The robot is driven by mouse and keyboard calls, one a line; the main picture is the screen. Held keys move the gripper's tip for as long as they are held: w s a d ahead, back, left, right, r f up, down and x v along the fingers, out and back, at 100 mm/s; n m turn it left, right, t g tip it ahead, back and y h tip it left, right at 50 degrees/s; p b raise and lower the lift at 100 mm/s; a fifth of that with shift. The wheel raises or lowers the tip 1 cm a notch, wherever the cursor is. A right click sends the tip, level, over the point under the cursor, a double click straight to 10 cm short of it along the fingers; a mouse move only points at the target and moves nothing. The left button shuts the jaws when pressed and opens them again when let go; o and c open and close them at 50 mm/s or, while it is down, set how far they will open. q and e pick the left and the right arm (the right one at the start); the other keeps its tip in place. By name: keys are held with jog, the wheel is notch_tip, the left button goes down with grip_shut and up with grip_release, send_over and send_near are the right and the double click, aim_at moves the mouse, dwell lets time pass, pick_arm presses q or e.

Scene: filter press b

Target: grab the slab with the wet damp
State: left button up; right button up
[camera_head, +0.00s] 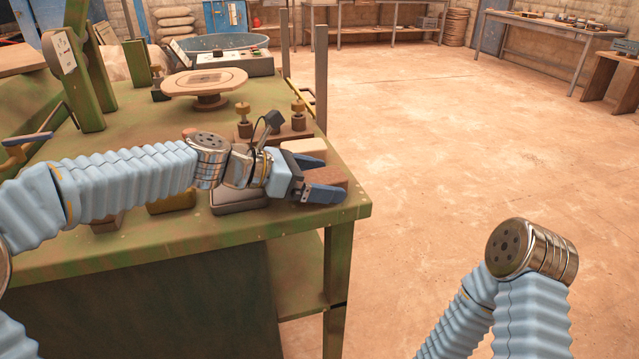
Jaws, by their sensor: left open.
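My left gripper (328,183) reaches across the green table to its right front corner. Its dark blue fingers are apart. A brown slab (339,179) shows between and beyond the fingers; I cannot tell whether they touch it. A cream slab (303,147) lies just behind it. A grey block (238,200) and an olive-yellow block (171,203) lie left of the gripper, partly under my left arm. A brown block (108,221) is mostly hidden by that arm. Dampness cannot be made out on any slab. My right gripper is out of view; only my right arm shows.
The green table (280,231) ends just right of the gripper. A round wooden turntable (204,83) and a board with brass knobs (270,132) stand behind the arm. A green upright frame (84,75) is at left. Open floor (450,150) lies to the right.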

pick_arm(q)
jog(key=shift+c, duration=0.2)
jog(key=c, duration=1.2)
jog(key=shift+c, duration=0.8)
jog(key=shift+r, duration=0.15)
